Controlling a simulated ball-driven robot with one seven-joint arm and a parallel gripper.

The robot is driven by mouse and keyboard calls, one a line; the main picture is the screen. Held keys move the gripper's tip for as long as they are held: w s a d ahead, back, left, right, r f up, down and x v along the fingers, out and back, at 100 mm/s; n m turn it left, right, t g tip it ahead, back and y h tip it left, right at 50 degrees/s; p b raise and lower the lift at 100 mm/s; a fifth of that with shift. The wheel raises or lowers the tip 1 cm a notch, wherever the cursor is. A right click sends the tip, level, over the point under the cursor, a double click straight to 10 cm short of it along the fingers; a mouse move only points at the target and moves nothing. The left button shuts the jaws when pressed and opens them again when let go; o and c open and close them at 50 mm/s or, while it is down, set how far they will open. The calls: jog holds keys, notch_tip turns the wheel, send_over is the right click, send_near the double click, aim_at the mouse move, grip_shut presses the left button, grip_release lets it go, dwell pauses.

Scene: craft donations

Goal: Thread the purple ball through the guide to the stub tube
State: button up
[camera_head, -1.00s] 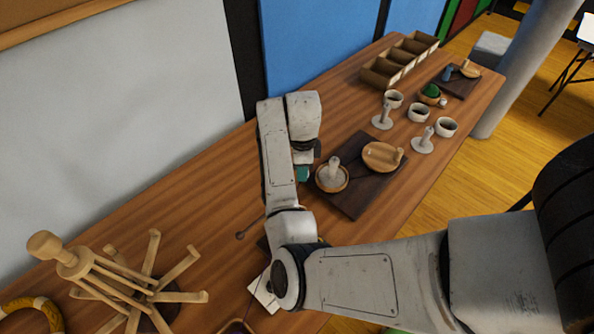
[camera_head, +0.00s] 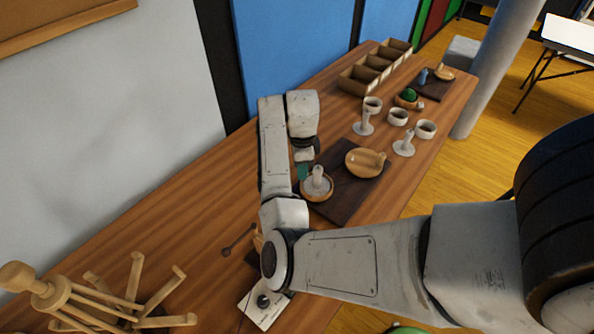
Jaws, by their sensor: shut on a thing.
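My gripper (camera_head: 305,158) points down over the table, just behind and left of a round wooden dish (camera_head: 305,196) with an upright pale grey stub tube (camera_head: 318,175) in it. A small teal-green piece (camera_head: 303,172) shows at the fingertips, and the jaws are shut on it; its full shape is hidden. A second wooden dish (camera_head: 365,163) with a short peg lies to the right on the same dark board (camera_head: 345,197). I cannot make out a purple ball anywhere. I cannot tell which thing is the guide.
White cups (camera_head: 398,118) and grey stub stands (camera_head: 404,145) stand farther back, near a wooden divided box (camera_head: 362,75) and a green ball (camera_head: 410,95). A wooden peg rack (camera_head: 70,300) stands front left. A white card (camera_head: 265,305) lies partly under my arm.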

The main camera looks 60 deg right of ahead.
jog(key=b, duration=0.2)
send_over(317, 169)
jog(key=shift+d+f, duration=0.1)
jog(key=shift+f+b, duration=0.55)
jog(key=shift+f, duration=0.65)
jog(key=o, duration=1.1)
jog(key=shift+w, duration=0.1)
notch_tip(317, 169, up, 11)
jog(key=shift+f+b, duration=0.1)
jog(key=shift+b, duration=0.45)
